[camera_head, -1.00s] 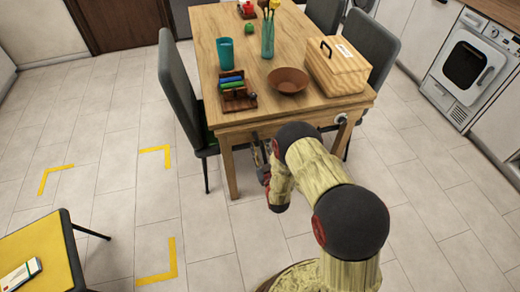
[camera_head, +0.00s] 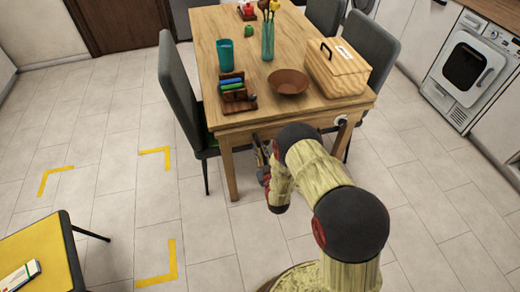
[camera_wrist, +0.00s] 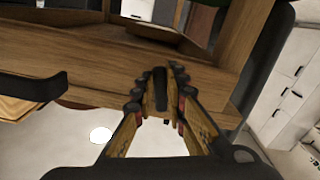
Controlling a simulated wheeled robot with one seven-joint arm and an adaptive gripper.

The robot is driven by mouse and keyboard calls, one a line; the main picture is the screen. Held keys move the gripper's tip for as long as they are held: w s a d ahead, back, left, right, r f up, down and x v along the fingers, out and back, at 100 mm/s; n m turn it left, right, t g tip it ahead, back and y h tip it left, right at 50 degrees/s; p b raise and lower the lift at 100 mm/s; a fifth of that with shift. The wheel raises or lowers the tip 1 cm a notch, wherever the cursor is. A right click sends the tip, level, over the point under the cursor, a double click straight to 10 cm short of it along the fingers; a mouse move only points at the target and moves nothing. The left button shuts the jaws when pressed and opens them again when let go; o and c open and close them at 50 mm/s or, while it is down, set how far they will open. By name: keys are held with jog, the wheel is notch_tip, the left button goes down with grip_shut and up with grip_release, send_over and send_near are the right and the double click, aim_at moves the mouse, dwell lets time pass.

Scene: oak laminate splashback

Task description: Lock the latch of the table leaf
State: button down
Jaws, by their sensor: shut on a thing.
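The wooden table (camera_head: 240,68) stands ahead, and its near edge and apron also show in the wrist view (camera_wrist: 70,70). In the wrist view, a small dark upright piece (camera_wrist: 160,90), which looks like the latch lever, sits between the two fingers of my gripper (camera_wrist: 159,82) in front of the wood. The fingers are shut on it. In the head view, my gripper (camera_head: 261,157) is low under the table's near edge, partly hidden by my arm. The latch is hidden there, so whether it is locked cannot be told.
A wooden box (camera_head: 338,70), brown bowl (camera_head: 288,82), rack (camera_head: 236,95), teal cup (camera_head: 224,52) and vase (camera_head: 267,42) stand on the table. Grey chairs (camera_head: 180,85) flank it. A yellow-topped table (camera_head: 38,258) is at lower left. Floor between is free.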

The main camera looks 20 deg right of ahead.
jog(key=shift+a+m, duration=0.3)
jog(key=shift+m, duration=0.5)
jog(key=shift+a+m, duration=0.25)
jog(key=shift+m, duration=0.55)
jog(key=c, duration=1.9)
grip_release()
jog(key=shift+o, duration=0.5)
jog(key=s, duration=1.2)
jog(key=shift+f, duration=0.1)
